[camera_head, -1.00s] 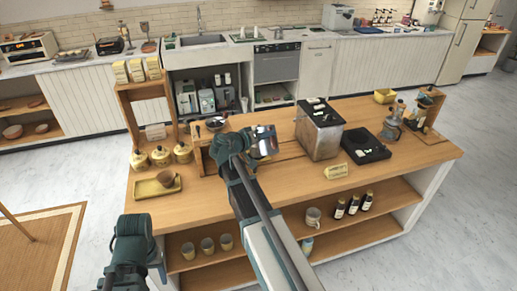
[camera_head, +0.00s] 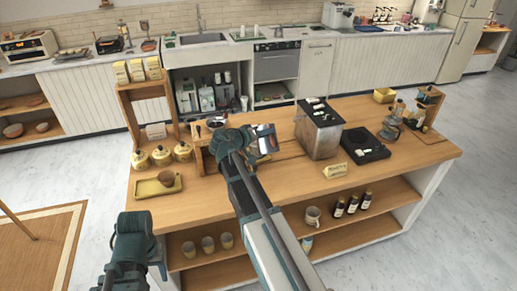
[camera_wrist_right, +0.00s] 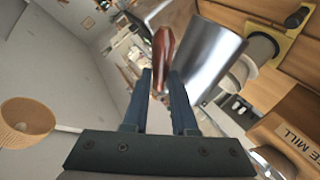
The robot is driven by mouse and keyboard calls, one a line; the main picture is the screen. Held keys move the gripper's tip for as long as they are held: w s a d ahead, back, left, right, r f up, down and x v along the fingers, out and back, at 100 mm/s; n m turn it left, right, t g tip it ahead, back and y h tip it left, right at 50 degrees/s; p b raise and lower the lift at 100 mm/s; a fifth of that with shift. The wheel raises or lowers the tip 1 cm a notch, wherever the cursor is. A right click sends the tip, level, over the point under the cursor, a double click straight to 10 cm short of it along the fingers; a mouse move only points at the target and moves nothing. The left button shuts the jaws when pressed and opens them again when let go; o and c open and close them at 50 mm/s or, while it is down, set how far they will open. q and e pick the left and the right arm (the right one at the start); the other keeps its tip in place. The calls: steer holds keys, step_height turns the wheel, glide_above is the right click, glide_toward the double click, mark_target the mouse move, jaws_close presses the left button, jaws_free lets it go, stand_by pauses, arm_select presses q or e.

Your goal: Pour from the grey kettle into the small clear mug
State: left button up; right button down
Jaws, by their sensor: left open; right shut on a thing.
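The grey kettle (camera_head: 264,139) is a shiny metal vessel above the counter, left of the big steel box. My right gripper (camera_head: 247,137) is shut on its reddish-brown handle. In the right wrist view the jaws (camera_wrist_right: 160,88) close on the handle beside the kettle's metal body (camera_wrist_right: 207,62), which looks tilted in that picture. My right arm hides part of the kettle and the counter under it. My left gripper (camera_head: 130,232) is low at the left, off the counter's front corner, open and empty. I cannot make out the small clear mug for certain.
A wooden stand with a dark dripper (camera_head: 216,123) is just left of the kettle. The steel box (camera_head: 319,131), a black scale-like device (camera_head: 365,147) and a glass carafe (camera_head: 392,123) are to the right. A tray with a brown cup (camera_head: 167,179) is at the left.

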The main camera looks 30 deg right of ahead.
steer(key=shift+r, duration=0.15)
steer(key=shift+w+r+p, duration=0.15)
steer(key=shift+r+p, duration=0.05)
steer(key=shift+p, duration=0.3)
steer(key=shift+f, duration=0.1)
stand_by(1.0)
steer(key=shift+s+f+m+t+b, duration=0.2)
steer(key=shift+f+b, duration=0.3)
steer(key=shift+b, duration=0.35)
steer(key=shift+s+f+m+t+b, duration=0.1)
steer(key=shift+s+f+b, duration=0.15)
steer(key=shift+f+b, duration=0.4)
steer(key=shift+r, duration=0.2)
steer(key=shift+r, duration=0.1)
steer(key=shift+w+r+p, duration=0.15)
steer(key=shift+r+p, duration=0.2)
steer(key=shift+p, duration=0.2)
steer(key=shift+r, duration=0.1)
